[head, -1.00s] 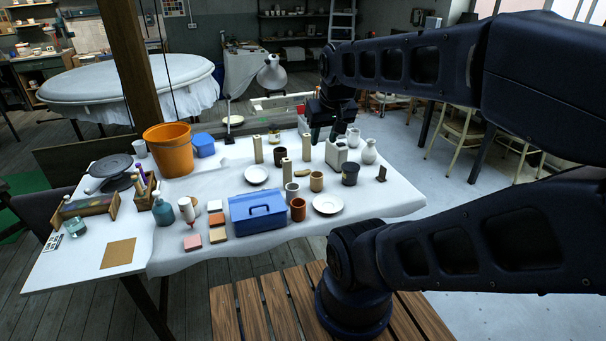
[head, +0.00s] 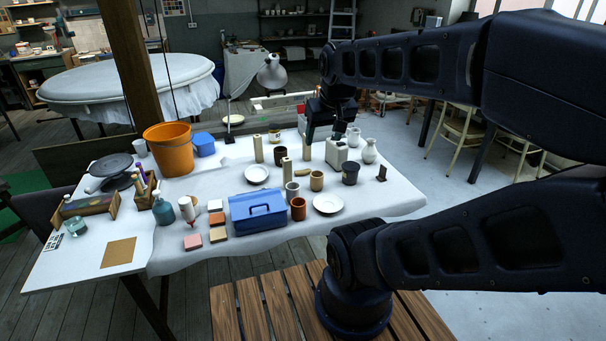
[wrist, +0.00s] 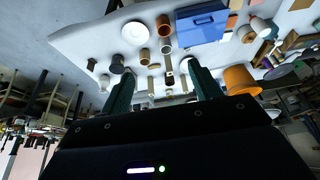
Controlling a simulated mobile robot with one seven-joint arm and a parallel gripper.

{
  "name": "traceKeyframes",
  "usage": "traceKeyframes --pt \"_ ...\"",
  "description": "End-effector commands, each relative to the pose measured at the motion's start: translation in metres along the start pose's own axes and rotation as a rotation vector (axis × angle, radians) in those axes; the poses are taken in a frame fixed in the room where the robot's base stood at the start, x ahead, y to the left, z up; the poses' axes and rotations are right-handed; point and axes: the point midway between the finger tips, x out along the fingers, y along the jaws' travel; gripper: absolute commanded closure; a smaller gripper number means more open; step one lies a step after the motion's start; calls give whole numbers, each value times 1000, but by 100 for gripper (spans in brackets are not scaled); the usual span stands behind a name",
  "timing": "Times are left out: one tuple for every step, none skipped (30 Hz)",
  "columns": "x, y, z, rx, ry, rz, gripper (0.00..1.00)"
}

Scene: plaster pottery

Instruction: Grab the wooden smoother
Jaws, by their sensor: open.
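A small tan, flat-looking piece (head: 302,173) lies among upright pale cylinders and cups on the white-covered table. It looks like the wooden smoother, but it is too small to be sure. In the wrist view a small tan piece (wrist: 154,66) shows between the cups and the cylinders, ahead of the gap between my fingers. My gripper (head: 324,136) is open and empty above the far right part of the table, beyond the tan piece and apart from it. Both dark green fingers spread wide in the wrist view (wrist: 162,85).
Pale cylinders (head: 287,170) stand close around the tan piece. A dark pot (head: 350,172), a pale box-like container (head: 336,153) and a white vase (head: 370,151) stand to the right. A blue toolbox (head: 258,211) and a white plate (head: 328,203) are nearer. An orange bucket (head: 169,150) stands left.

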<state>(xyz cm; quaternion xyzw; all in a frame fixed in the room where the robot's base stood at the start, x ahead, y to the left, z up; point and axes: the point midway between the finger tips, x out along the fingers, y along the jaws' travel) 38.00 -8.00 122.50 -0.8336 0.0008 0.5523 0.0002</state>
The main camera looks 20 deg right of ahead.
Motion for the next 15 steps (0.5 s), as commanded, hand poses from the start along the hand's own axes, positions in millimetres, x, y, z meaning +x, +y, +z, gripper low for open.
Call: traceKeyframes --pt "0 0 -2 6 -3 1 37" --pt "1 1 -4 13 -5 1 37" --pt "2 1 -9 25 -9 3 37" --pt "3 2 -13 38 -13 4 37" --pt "4 2 -17 52 -18 6 37" --pt "6 3 -24 76 -25 9 37" --pt "8 4 -30 96 -30 12 37" --pt "10 5 -37 116 -36 15 37" --pt "13 7 -46 146 -44 21 37" --pt "15 8 -52 168 -49 24 37" --pt "18 9 -59 191 -55 28 37" --pt "21 10 -67 220 -63 34 37" --pt "24 12 -74 243 -68 39 37" --pt "27 13 -80 265 -73 45 37" --pt "32 14 -89 293 -81 51 37"
